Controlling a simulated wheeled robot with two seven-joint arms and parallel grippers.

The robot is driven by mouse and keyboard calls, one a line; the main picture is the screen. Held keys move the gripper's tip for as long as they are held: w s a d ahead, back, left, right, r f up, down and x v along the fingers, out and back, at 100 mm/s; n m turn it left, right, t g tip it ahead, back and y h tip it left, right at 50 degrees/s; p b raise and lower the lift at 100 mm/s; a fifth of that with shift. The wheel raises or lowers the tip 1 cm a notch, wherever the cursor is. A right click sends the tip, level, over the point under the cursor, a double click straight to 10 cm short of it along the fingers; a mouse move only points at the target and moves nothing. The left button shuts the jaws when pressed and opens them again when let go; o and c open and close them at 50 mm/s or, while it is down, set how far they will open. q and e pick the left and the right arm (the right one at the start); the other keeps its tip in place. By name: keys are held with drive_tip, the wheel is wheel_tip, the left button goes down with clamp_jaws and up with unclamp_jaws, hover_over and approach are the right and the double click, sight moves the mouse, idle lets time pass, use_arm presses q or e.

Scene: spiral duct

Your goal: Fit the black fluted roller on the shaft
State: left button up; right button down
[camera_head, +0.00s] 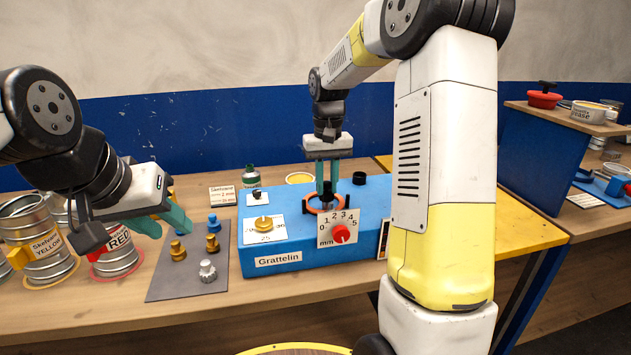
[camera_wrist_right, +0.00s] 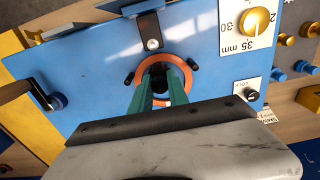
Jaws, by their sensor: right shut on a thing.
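The black fluted roller (camera_head: 327,187) appears as a dark piece between the green fingers of my right gripper (camera_head: 327,184), at the orange ring (camera_head: 312,207) on top of the blue machine (camera_head: 290,262). In the right wrist view, the fingers of my right gripper (camera_wrist_right: 160,88) close on a dark piece (camera_wrist_right: 157,70) inside the orange ring (camera_wrist_right: 181,63). Its flutes cannot be made out. The shaft is hidden, so I cannot tell how far the roller sits on it.
A grey mat (camera_head: 160,287) holds several gold, blue and silver knobs. Cans (camera_head: 115,255) stand at the left. The machine bears a red dial (camera_head: 341,234), a gold dial (camera_head: 263,223) and a black cylinder (camera_head: 359,178). My right arm hides the machine's right end.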

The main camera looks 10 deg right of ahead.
drive_tip(key=c, duration=1.2)
unclamp_jaws()
drive_tip(key=shift+o, duration=0.3)
drive_tip(key=shift+o, duration=1.4)
drive_tip(key=shift+r, duration=4)
